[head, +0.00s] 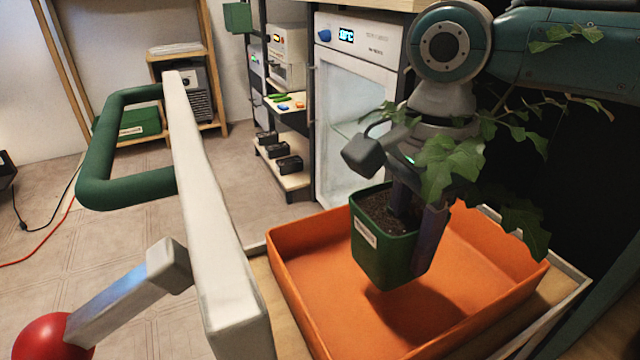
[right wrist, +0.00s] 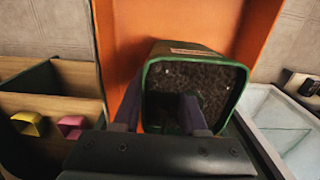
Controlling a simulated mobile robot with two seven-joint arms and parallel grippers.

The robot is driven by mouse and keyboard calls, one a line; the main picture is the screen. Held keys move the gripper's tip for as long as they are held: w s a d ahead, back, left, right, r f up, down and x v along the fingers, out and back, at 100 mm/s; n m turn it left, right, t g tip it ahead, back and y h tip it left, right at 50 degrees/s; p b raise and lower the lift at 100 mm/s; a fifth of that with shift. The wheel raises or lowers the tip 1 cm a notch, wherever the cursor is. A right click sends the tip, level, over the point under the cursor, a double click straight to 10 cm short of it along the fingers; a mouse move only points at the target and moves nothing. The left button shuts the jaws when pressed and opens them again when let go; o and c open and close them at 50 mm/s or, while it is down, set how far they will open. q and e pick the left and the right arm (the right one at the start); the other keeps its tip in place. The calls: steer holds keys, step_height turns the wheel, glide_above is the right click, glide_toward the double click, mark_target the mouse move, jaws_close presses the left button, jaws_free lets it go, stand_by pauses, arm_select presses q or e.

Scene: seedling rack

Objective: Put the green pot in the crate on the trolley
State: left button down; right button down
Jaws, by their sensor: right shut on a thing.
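The green pot (head: 378,250) holds dark soil and a leafy plant (head: 452,160), and has a white label on its side. My right gripper (head: 418,225) is shut on the pot's wall, with one finger inside over the soil and one outside. The pot hangs over the orange crate (head: 300,268), with a shadow on the crate's floor below it. The crate stands on the trolley (head: 262,285). In the right wrist view the pot (right wrist: 200,70) shows its soil between the fingers, against the orange crate (right wrist: 265,30). My left gripper is not in view.
A pale bar with a green handle (head: 130,200) and a red ball (head: 52,335) stand at the left. A glass-fronted cabinet (head: 355,110) and a shelf with black boxes (head: 285,160) are behind the crate. The crate looks otherwise empty.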

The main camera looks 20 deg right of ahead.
steer(key=shift+w+r, duration=0.1)
steer(key=shift+f, duration=0.2)
steer(key=shift+f+p, duration=0.3)
steer(key=shift+f, duration=0.05)
steer(key=shift+c, duration=2.2)
jaws_free()
steer(key=shift+f, duration=0.1)
